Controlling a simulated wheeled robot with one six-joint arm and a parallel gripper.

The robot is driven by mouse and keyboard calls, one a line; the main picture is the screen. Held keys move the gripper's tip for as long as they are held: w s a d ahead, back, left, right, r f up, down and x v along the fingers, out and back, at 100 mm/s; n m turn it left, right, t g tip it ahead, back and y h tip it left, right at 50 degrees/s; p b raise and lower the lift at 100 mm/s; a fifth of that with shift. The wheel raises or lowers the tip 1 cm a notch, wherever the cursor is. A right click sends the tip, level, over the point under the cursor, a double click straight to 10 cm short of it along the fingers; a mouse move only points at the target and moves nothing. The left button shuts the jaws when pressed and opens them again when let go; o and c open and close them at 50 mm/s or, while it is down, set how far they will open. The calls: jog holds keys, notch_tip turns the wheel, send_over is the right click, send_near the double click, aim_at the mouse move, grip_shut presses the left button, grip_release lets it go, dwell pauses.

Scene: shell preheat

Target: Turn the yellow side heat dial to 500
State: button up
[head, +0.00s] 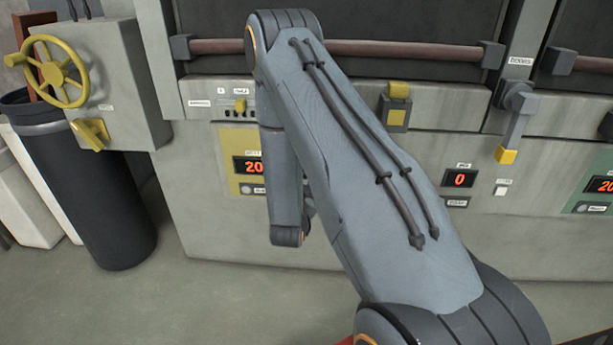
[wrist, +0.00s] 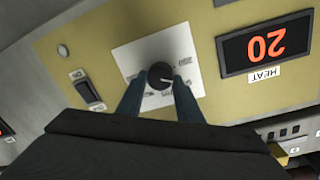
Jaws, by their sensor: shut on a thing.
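The yellow side panel (head: 236,160) is partly hidden behind my arm in the head view. In the wrist view the yellow panel (wrist: 205,105) fills the middle and appears upside down. The round black heat dial (wrist: 160,75) sits on a white square plate (wrist: 135,57) with small labels too blurred to read. My gripper (wrist: 160,80) has its two fingers shut on the dial, one at each side. A display (wrist: 265,47) beside it reads 20 in red, with a HEAT label. My gripper is hidden by the arm in the head view.
A black rocker switch (wrist: 88,92) is on the same panel. A green panel (head: 592,188) is at the far right. A yellow handwheel (head: 55,70) and a dark bin (head: 85,185) stand at the left. The floor (head: 130,300) in front is clear.

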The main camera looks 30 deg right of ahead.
jog(key=shift+s+d+m, duration=0.15)
jog(key=shift+s+m, duration=0.05)
jog(key=shift+m, duration=0.8)
jog(key=shift+f, duration=0.1)
jog(key=o, duration=1)
jog(key=shift+o, duration=0.2)
jog(key=shift+s+a, duration=0.1)
jog(key=shift+a, duration=0.15)
jog(key=v, duration=0.7)
jog(key=shift+s, duration=0.2)
